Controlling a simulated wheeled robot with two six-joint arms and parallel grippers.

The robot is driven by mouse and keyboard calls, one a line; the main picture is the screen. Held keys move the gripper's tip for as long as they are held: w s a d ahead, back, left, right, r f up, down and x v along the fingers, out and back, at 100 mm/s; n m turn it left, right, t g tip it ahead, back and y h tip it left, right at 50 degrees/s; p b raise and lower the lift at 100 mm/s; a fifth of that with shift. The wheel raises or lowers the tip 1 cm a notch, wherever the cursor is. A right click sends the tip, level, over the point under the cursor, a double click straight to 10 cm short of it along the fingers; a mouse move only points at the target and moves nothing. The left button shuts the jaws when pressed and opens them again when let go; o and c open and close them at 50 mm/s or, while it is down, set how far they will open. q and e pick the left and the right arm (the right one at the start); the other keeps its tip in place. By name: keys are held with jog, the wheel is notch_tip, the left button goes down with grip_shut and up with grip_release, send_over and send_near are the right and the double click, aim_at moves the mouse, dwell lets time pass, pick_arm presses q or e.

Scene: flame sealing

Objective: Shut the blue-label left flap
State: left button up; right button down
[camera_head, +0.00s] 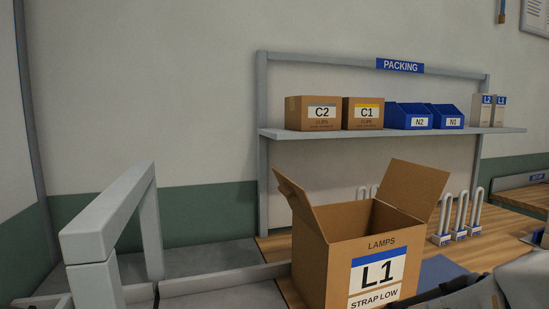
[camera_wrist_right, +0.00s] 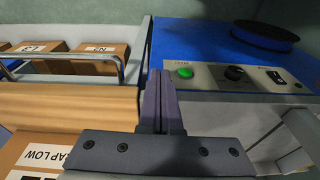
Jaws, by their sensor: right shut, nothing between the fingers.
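An open cardboard box marked LAMPS, L1 and STRAP LOW (camera_head: 345,268) stands on the wooden bench, its label edged in blue. Its left flap (camera_head: 299,206) stands up and leans outward to the left. Another flap (camera_head: 414,190) stands up on the right, tilted outward. The box's printed side also shows at the lower left of the right wrist view (camera_wrist_right: 38,158). My right gripper (camera_wrist_right: 162,78) is shut and empty, beside the box. Part of my right arm shows at the lower right of the head view; its fingertips cannot be made out there. My left gripper is not in view.
A PACKING shelf (camera_head: 400,133) behind holds boxes and blue bins. Several upright looped items (camera_head: 461,215) stand right of the box. A grey frame (camera_head: 120,210) rises at left. A blue machine (camera_wrist_right: 220,60) with a green button is right of my right gripper.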

jog(key=w+r+n+t+p, duration=0.3)
jog(key=w+r+t+p, duration=0.2)
jog(key=w+r+p, duration=0.6)
jog(key=w+a+r+n+t+y, duration=0.1)
jog(key=w+a+r+n+t, duration=0.45)
jog(key=w+n, duration=0.2)
jog(key=a+r+n+t, duration=0.7)
jog(key=r+n, duration=0.2)
jog(key=n, duration=0.1)
pick_arm(q)
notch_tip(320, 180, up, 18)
jog(key=p, duration=0.4)
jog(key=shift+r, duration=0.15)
pick_arm(e)
jog(key=w+d+r, duration=0.2)
jog(key=w, duration=0.9)
jog(key=shift+r, duration=0.4)
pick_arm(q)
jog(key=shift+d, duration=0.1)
